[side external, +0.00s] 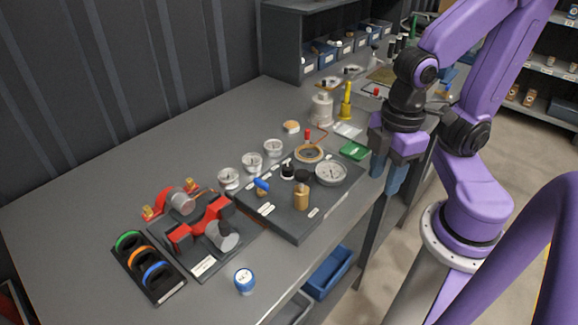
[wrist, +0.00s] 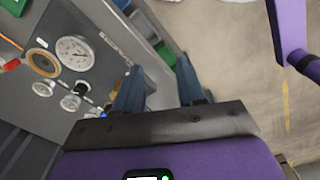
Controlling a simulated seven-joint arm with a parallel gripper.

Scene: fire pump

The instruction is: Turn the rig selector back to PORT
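A dark panel (side external: 285,218) on the grey bench carries a white-faced gauge (side external: 330,173), a brass-ringed dial (side external: 309,153), a black knob (side external: 287,171), a brass cylinder with a dark top (side external: 301,197) and a blue lever (side external: 262,186). Which of these is the rig selector I cannot tell; the labels are too small to read. The wrist view shows the gauge (wrist: 75,52) and brass ring (wrist: 42,63) at the left. My gripper (side external: 387,177) is right of the panel, past the bench edge, clear of it. Its fingers (wrist: 160,86) are apart, with nothing between them.
Three small gauges (side external: 251,162) stand behind the panel. A green tray (side external: 354,151) and yellow bottle (side external: 346,103) are behind. The bench's far left is bare.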

